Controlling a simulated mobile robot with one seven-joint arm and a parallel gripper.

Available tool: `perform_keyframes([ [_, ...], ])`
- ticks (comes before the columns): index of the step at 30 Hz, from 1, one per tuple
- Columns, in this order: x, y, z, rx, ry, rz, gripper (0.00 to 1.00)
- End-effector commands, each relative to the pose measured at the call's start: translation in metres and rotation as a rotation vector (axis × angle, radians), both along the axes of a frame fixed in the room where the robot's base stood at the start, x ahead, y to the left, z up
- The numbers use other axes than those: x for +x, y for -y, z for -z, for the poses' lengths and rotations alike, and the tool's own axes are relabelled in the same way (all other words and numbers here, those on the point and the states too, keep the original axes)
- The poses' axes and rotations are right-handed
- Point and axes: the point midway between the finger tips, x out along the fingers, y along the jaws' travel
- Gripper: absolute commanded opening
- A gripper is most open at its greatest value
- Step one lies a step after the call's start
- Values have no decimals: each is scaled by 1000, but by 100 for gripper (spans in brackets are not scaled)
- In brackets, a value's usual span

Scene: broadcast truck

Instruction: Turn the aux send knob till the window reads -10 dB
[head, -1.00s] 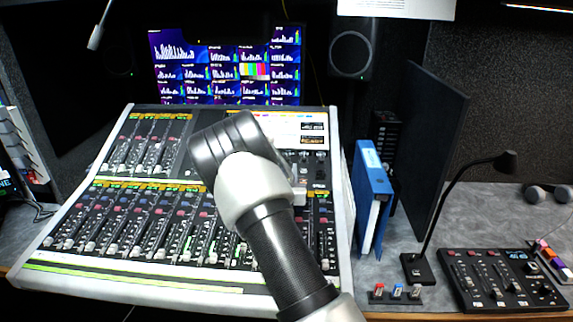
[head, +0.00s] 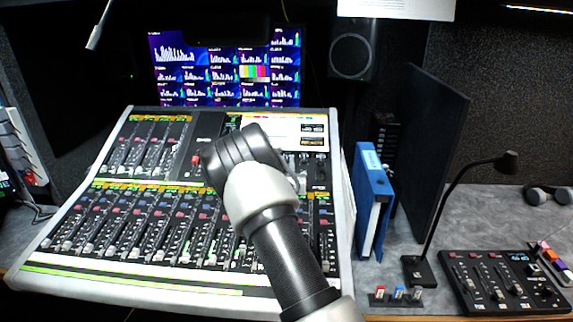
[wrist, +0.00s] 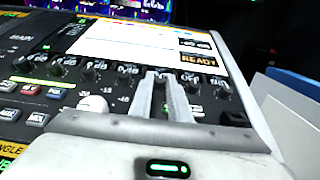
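The aux send knobs are small dark knobs in a row across the mixing console (head: 60,262). In the wrist view several of them show, such as one knob (wrist: 125,76) left of my fingers and another (wrist: 192,86) right of them. My gripper (wrist: 161,82) points at this row with its two pale fingers a narrow gap apart. The spot between the fingertips is dark, and I cannot tell whether a knob is clasped there. The readout window (wrist: 195,43) shows small dB text that I cannot read surely. In the head view my wrist hides the fingertips.
The console's faders and buttons lie under and left of my arm. A monitor wall (head: 225,70) stands behind. A blue binder (head: 372,195), a lamp (head: 418,270) and a smaller control panel (head: 500,280) stand to the right. A white cap (wrist: 93,103) rises close to my left finger.

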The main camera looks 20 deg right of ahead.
Motion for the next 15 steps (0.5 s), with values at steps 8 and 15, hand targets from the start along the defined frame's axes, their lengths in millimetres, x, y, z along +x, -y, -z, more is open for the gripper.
perform_keyframes([
  [8,1,-2,1,16,6,34,0],
  [15,3,-6,1,66,29,160,0],
])
